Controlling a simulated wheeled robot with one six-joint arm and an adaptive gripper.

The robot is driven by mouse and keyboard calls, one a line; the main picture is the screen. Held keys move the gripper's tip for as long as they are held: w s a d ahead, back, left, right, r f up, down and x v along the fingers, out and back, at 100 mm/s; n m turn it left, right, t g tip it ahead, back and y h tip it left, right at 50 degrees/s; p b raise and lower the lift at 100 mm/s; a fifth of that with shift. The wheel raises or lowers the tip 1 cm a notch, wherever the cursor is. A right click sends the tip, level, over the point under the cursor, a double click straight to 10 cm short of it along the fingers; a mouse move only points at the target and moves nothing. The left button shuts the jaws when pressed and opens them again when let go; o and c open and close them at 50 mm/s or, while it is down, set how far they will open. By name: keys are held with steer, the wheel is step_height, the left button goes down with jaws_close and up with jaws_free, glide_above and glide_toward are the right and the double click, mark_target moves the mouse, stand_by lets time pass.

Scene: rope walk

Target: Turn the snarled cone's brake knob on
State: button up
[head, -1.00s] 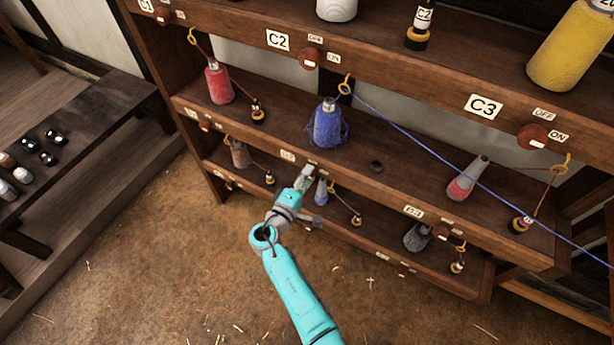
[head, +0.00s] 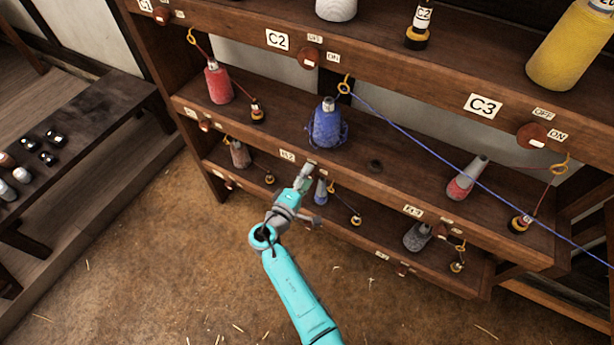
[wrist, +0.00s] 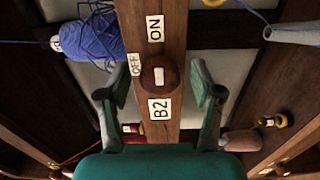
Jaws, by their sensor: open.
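The snarled cone is the blue cone (head: 328,124) on the middle shelf, its yarn loose and bunched around its base; in the wrist view the loose blue yarn (wrist: 92,45) is at upper left. Its brake knob (wrist: 160,76) is a round brown knob with a white mark, on the shelf edge beside the B2 label (wrist: 159,108). The OFF label (wrist: 135,64) is to its left and the ON label (wrist: 155,28) above it in the wrist view. My gripper (head: 306,171) is open, with its fingers apart on both sides of the knob in the wrist view. It hides the knob in the head view.
A blue strand (head: 430,149) runs from the yellow eyelet (head: 345,85) down to the right across the rack. Small cones stand on the lower shelf (head: 375,240) under my gripper. The floor (head: 170,270) in front is clear apart from straw bits.

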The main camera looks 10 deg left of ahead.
steer(key=v, duration=1.2)
steer(key=shift+w, duration=0.1)
